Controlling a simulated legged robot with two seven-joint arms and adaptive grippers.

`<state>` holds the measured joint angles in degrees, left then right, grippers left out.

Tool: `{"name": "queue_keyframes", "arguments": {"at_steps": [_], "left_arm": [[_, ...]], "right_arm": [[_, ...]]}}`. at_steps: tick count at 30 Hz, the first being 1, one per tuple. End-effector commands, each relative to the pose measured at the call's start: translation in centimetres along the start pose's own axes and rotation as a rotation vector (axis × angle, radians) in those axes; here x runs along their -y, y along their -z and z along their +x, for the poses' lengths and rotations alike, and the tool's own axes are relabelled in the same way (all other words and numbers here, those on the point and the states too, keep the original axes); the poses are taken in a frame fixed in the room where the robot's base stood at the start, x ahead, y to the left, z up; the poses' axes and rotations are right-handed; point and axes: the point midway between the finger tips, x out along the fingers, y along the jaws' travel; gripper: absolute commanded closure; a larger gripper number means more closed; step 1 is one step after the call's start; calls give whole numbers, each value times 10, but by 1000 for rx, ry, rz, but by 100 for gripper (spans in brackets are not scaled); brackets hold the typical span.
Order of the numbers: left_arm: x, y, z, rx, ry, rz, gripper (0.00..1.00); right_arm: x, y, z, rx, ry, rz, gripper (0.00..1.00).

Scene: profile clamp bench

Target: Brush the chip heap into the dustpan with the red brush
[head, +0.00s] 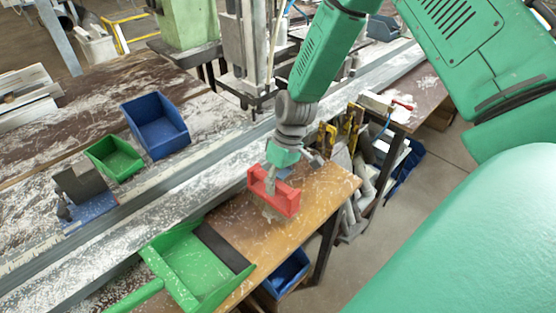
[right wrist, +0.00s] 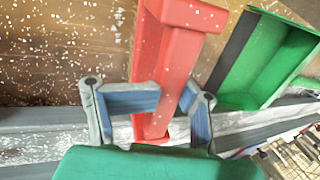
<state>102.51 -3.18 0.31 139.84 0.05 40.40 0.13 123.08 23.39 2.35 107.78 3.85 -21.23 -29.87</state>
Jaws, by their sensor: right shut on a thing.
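The red brush (head: 287,203) is above or on the wooden bench top (head: 325,190), near its right end. My right gripper (head: 271,180) is shut on it. In the right wrist view the red brush (right wrist: 170,65) runs between the two fingers (right wrist: 174,100). The green dustpan (head: 192,272) with a dark lip (head: 222,247) lies front left of the brush, apart from it, its handle pointing left. Pale chips (head: 268,214) show by the brush; others are scattered on the wood (right wrist: 65,45). The brush hides part of this area. My left gripper is not in view.
A metal profile rail (head: 150,205) runs behind the wooden top. Beyond it stand a blue bin (head: 155,125), a green bin (head: 115,158) and a dark block on a blue plate (head: 82,188). Clamps (head: 350,125) hang beyond the bench's right end.

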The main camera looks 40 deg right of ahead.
Motion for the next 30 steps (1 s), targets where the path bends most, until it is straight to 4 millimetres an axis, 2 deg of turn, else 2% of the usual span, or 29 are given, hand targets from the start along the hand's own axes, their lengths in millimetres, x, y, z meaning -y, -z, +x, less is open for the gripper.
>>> {"name": "queue_keyframes", "arguments": {"at_steps": [3,6,17,26,30], "left_arm": [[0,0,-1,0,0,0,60],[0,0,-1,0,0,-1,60],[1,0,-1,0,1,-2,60],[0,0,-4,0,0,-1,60],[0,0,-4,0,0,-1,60]], "right_arm": [[16,0,8,7,-5,-1,100],[22,1,10,9,-10,-1,100],[21,0,11,6,-2,-1,100],[49,3,20,6,-3,-2,100],[52,4,22,8,-6,0,100]]}}
